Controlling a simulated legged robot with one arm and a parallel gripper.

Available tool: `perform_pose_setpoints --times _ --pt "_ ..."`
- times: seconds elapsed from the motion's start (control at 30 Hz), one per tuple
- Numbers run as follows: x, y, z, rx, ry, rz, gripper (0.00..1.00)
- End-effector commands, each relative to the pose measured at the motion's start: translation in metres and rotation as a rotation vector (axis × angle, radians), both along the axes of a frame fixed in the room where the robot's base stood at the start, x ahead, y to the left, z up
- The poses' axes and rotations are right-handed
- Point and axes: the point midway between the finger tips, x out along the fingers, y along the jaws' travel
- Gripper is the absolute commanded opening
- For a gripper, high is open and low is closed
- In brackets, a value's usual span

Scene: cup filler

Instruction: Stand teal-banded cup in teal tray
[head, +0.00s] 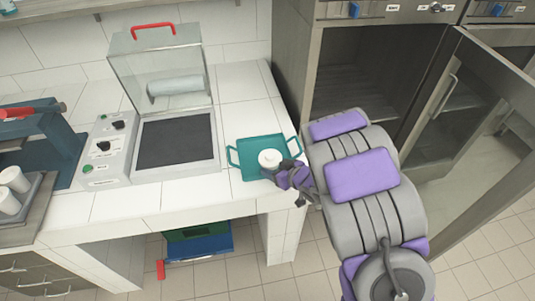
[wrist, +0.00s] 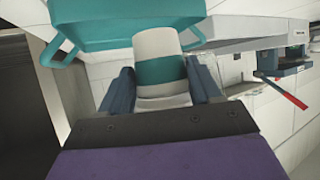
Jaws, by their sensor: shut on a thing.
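The teal-banded cup (wrist: 160,71) is white with a broad teal band, held between the two blue fingers of my gripper (wrist: 161,88) in the wrist view. In the head view the cup (head: 269,158) shows as a round white top over the front right part of the teal tray (head: 246,143). My gripper (head: 284,173) reaches in from the right and is shut on the cup. The cup looks upright. I cannot tell if its base touches the tray. The tray (wrist: 95,27) also shows behind the cup in the wrist view.
A grey sealing machine (head: 160,120) with a raised clear lid and red handle stands left of the tray. White cups (head: 12,185) stand on a tray at far left, near a blue machine (head: 45,135). A steel cabinet (head: 345,75) with an open door is at right.

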Motion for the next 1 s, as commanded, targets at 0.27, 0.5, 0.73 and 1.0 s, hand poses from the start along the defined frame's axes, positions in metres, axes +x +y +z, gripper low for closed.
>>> perform_pose_setpoints --times 0.27,0.5,0.73,1.0 --pt "0.047 0.016 -0.006 -0.003 -0.003 0.001 0.0" --pt "0.09 0.028 -0.009 0.0 -0.004 0.001 0.0" --pt "0.107 0.031 -0.011 -0.003 -0.001 -0.001 0.0" --pt "0.108 0.031 -0.04 -0.003 0.002 -0.002 0.0"
